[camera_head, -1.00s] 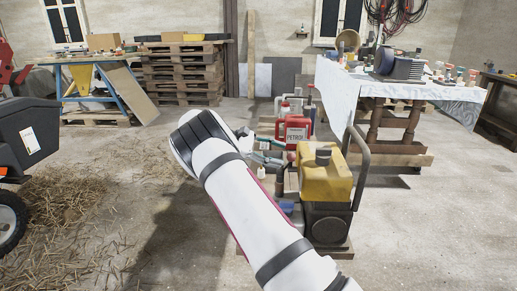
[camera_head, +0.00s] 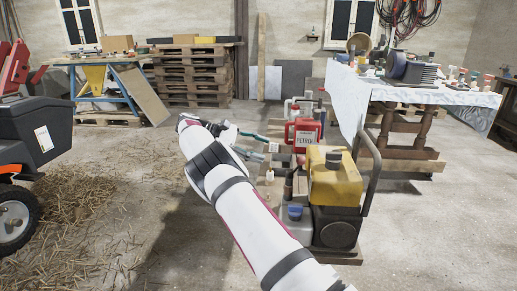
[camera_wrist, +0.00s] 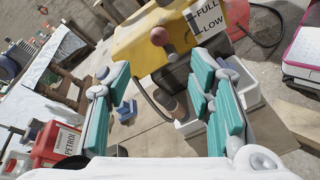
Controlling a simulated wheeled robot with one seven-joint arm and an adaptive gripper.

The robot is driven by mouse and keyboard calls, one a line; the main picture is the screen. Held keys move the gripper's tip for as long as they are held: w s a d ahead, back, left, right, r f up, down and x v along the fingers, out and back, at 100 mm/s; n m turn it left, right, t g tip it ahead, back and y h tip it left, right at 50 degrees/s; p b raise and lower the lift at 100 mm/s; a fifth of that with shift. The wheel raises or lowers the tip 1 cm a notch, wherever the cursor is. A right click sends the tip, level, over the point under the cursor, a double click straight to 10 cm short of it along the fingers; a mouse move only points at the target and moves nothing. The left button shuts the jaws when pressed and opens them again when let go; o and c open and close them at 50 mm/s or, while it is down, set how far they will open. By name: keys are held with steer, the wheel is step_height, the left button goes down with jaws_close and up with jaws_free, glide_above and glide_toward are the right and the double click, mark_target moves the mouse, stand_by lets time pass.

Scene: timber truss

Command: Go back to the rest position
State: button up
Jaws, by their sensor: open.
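My gripper (camera_wrist: 162,112) shows in the wrist view with its two teal-padded fingers spread apart and nothing between them. In the head view my gripper (camera_head: 254,147) is at the end of my white arm, partly hidden behind the wrist, to the left of the red petrol can. It hangs above the low group of cans and machine parts and appears apart from them.
A yellow-tanked machine (camera_head: 335,183) stands right of my arm, with the red petrol can (camera_head: 303,137) behind it. A cloth-covered table (camera_head: 352,98) is at the right. A dark vehicle (camera_head: 30,135) is at the left. Straw-strewn floor (camera_head: 95,205) between is open.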

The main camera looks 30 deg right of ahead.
stand_by(0.3)
steer(key=s+d+r+m+t+y, duration=0.2)
steer(key=s+r+y, duration=0.3)
steer(key=s+r, duration=0.4)
steer(key=s+a+r+t+y, duration=0.1)
steer(key=s+a+r+y, duration=0.15)
steer(key=s, duration=0.35)
steer(key=s+a+r+t+y, duration=0.1)
steer(key=s+a+r+t, duration=0.15)
steer(key=s, duration=0.45)
steer(key=s+a+f+m+t+y, duration=0.1)
steer(key=s+a+f, duration=0.25)
steer(key=s, duration=0.55)
steer(key=s+a+f+m+t+y, duration=0.1)
steer(key=s+a+f, duration=0.1)
steer(key=s+a, duration=0.5)
steer(key=s+a+f+m+t+y, duration=0.1)
steer(key=s+a+f+t+y, duration=0.15)
steer(key=s, duration=0.85)
step_height(320, 180, up, 19)
steer(key=t+p, duration=0.2)
steer(key=p, duration=1.5)
steer(key=shift+w+a+r+n+h+p, duration=0.15)
steer(key=shift+a+n+h+p, duration=0.15)
steer(key=shift+h+p, duration=0.1)
steer(key=shift+d, duration=0.2)
